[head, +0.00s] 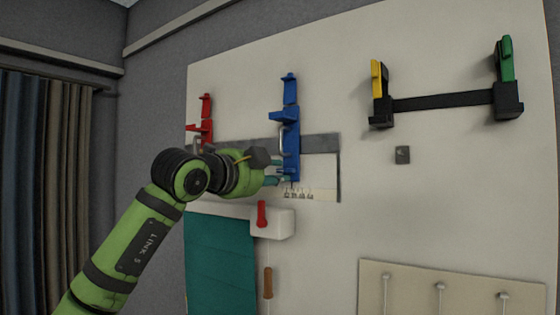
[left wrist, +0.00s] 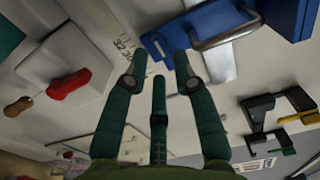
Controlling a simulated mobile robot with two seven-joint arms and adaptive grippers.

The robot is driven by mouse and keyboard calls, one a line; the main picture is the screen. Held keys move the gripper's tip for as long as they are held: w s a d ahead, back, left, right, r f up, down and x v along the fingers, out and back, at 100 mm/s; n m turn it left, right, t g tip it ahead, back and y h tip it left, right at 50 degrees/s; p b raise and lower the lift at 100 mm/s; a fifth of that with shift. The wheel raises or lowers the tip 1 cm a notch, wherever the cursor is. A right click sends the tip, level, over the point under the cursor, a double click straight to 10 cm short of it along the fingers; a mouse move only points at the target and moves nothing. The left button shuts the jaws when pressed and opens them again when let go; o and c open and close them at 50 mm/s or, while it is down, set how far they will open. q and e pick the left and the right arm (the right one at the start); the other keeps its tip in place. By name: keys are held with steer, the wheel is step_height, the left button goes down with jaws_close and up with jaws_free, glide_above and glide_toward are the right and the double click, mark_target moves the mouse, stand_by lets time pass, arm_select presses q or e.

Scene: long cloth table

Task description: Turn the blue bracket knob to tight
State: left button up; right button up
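The blue bracket (head: 291,128) is fixed upright on the pale wall board, across a grey metal strip, with a grey metal handle (head: 282,140) on its left side. Its lower part (left wrist: 210,22) also shows at the top of the left wrist view, with the handle (left wrist: 226,32). I cannot make out a separate knob or its setting. My left gripper (head: 279,174) is at the bracket's lower end. In the left wrist view its three teal fingers (left wrist: 158,62) are spread apart with nothing between them; I cannot tell whether a tip touches the bracket. My right gripper is not in view.
A red bracket (head: 206,120) hangs left of the blue one. A white box with a red lever (head: 262,214) is below. A black bar with yellow and green levers (head: 445,101) is at upper right. Small marks and hooks (head: 299,193) sit under the blue bracket.

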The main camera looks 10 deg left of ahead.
mark_target(286, 171)
arm_select(q)
steer(key=shift+r+p+x, duration=0.2)
steer(key=shift+p+x, duration=0.35)
steer(key=shift+x, duration=0.35)
steer(key=shift+w+d+f, duration=0.15)
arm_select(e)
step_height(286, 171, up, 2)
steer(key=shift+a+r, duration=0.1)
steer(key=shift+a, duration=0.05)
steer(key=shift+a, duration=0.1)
arm_select(q)
jaws_close()
